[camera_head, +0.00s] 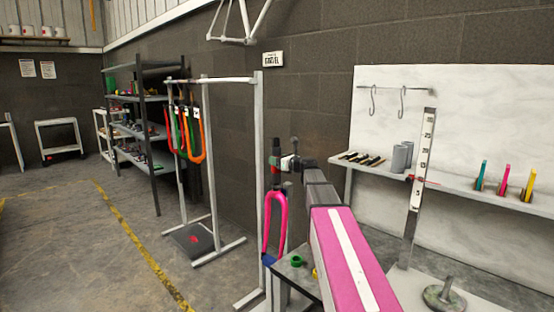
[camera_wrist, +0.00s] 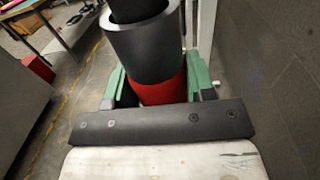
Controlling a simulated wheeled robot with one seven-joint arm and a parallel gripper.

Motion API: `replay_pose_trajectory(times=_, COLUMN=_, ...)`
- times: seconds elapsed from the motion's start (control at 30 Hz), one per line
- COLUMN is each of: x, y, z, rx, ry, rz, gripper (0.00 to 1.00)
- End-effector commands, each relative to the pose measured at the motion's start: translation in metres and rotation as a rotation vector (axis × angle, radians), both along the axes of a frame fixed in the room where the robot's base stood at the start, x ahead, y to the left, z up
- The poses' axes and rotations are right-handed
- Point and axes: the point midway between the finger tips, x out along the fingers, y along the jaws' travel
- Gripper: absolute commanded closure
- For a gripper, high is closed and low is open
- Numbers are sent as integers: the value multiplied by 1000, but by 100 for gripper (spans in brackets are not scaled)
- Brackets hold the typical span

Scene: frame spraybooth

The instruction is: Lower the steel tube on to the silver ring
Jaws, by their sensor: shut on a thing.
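The steel tube (camera_wrist: 150,50) is thick-walled and grey, with a red part (camera_wrist: 165,90) directly below it. A dark round post (camera_wrist: 138,10) shows at its open top and seems to pass through it. My gripper (camera_wrist: 160,90) has its green fingers on both sides of the red part, shut on the tube. In the head view, my gripper (camera_head: 284,163) is small, above a pink fork (camera_head: 275,215). I cannot make out the silver ring; the tube and gripper may hide it.
A rail stand (camera_head: 262,190) with hanging forks stands to the left. A white-backed shelf (camera_head: 460,187) with grey cylinders (camera_head: 400,158) is at right. An upright scale (camera_head: 422,160) rises in front of it. Open floor lies at left.

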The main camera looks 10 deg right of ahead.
Motion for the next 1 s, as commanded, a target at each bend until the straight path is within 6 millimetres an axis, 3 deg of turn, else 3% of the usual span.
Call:
replay_pose_trajectory(times=0.33, x=0, y=0, z=-10, rx=0, ry=-1, rz=0, gripper=93)
replay_pose_trajectory(times=1.0, x=0, y=0, z=-10, rx=1, ry=-1, rz=0, gripper=93)
